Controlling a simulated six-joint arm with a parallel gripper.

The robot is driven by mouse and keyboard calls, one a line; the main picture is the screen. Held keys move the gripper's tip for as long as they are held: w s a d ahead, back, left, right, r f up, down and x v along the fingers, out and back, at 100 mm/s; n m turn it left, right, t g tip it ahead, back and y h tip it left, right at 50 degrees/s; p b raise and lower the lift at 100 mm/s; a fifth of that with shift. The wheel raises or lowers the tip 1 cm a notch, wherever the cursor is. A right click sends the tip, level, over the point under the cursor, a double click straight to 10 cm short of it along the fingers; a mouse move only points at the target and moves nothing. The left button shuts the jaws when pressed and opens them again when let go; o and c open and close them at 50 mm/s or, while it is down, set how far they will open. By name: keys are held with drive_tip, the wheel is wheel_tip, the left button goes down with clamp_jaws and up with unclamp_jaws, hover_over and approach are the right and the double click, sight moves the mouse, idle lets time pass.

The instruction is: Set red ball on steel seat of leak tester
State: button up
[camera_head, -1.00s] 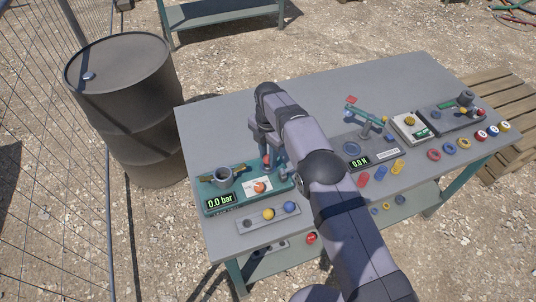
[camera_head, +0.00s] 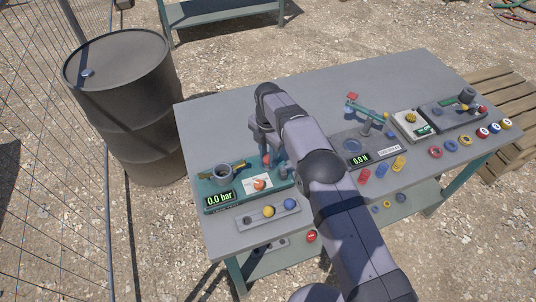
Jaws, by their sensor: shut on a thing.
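The leak tester is a teal unit (camera_head: 207,187) at the near left of the table, with a "0.0 bar" display. Its steel seat (camera_head: 222,172) is a round grey cup at its left, with a brass-coloured part beside it. My gripper (camera_head: 267,161) points down over the tester's right end, right of the seat. It is shut on the red ball (camera_head: 266,159), which shows only in part between the fingers. Contact with the tester below cannot be told. A white card (camera_head: 249,184) with an orange-red round mark lies on the tester below the gripper.
A grey rack (camera_head: 254,224) in front of the tester holds a yellow ball (camera_head: 268,211) and a blue ball (camera_head: 290,204); its left hole looks empty. A force unit (camera_head: 358,160) and coloured parts stand right of my arm. The table's back is clear.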

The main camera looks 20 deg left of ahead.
drive_tip(key=o, duration=1.5)
drive_tip(key=shift+f, duration=0.1)
drive_tip(key=shift+d, duration=0.1)
drive_tip(key=shift+w+r+p, duration=0.1)
drive_tip(key=shift+r+p, duration=0.4)
drive_tip(key=shift+r, duration=0.3)
wheel_tip(320, 180, up, 2)
drive_tip(key=shift+r+p, duration=0.1)
drive_tip(key=shift+p, duration=0.4)
drive_tip(key=shift+r+p, duration=0.3)
drive_tip(key=shift+r, duration=0.15)
drive_tip(key=shift+r+p, duration=0.9)
drive_tip(key=shift+r, duration=0.6)
